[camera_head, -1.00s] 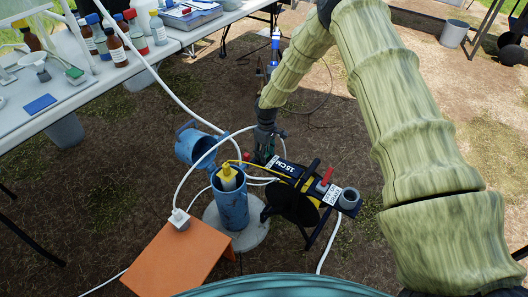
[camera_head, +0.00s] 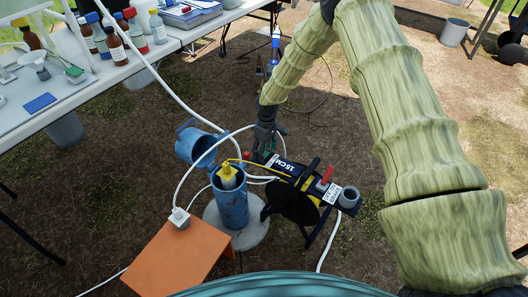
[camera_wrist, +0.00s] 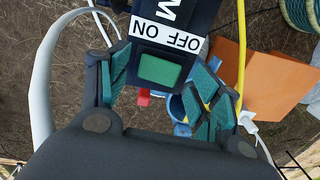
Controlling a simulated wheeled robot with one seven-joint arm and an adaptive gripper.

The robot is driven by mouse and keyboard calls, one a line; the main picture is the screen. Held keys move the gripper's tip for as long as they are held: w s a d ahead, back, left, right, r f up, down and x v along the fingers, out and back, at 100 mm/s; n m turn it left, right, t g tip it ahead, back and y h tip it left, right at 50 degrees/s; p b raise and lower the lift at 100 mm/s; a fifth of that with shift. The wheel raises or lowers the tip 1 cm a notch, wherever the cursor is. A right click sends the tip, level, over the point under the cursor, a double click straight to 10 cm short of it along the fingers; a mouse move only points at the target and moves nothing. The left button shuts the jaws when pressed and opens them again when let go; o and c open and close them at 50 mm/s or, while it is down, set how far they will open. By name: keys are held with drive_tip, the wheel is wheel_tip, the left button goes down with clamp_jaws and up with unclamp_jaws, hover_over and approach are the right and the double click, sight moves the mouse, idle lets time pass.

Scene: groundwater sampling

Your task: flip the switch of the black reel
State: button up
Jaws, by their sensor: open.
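The black reel (camera_head: 297,203) stands on a frame beside the blue well pipe, with a "15CM" dark strip reaching toward my gripper. My gripper (camera_head: 262,152) is at the far end of that strip. In the wrist view its two teal-padded fingers (camera_wrist: 160,75) are open, one on each side of a green switch (camera_wrist: 160,69). The switch sits on a dark panel, beside a white OFF/ON label (camera_wrist: 166,36) that appears upside down. I cannot tell whether a finger touches the switch or which way it is set. The switch is hidden in the head view.
The blue well pipe (camera_head: 231,208) has an open lid (camera_head: 195,146) and a yellow piece (camera_head: 228,176) in its mouth. An orange stand (camera_head: 178,254) is in front. White hoses and a yellow line run around the reel. A table (camera_head: 90,75) with bottles is upper left.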

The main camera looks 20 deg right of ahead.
sight(266, 153)
wheel_tip(266, 153, up, 11)
drive_tip(key=shift+w+d, duration=0.2)
drive_tip(key=shift+d, duration=0.1)
idle(0.5)
drive_tip(key=s+a+f+m+y, duration=0.1)
drive_tip(key=s+a+f+m, duration=0.1)
drive_tip(key=s+f, duration=0.85)
drive_tip(key=s+a+f+m, duration=0.25)
drive_tip(key=s+f, duration=0.45)
drive_tip(key=s, duration=0.6)
drive_tip(key=s+d+f+m, duration=0.1)
drive_tip(key=s+f+m, duration=0.15)
drive_tip(key=s, duration=1.35)
drive_tip(key=s+d+r+m+h, duration=0.1)
drive_tip(key=s+d+r+h, duration=0.1)
drive_tip(key=s, duration=0.8)
wheel_tip(266, 153, up, 14)
drive_tip(key=p, duration=1.4)
drive_tip(key=shift+w+d+t+p, duration=0.15)
drive_tip(key=shift+w+t+p, duration=0.1)
drive_tip(key=shift+t+p, duration=0.05)
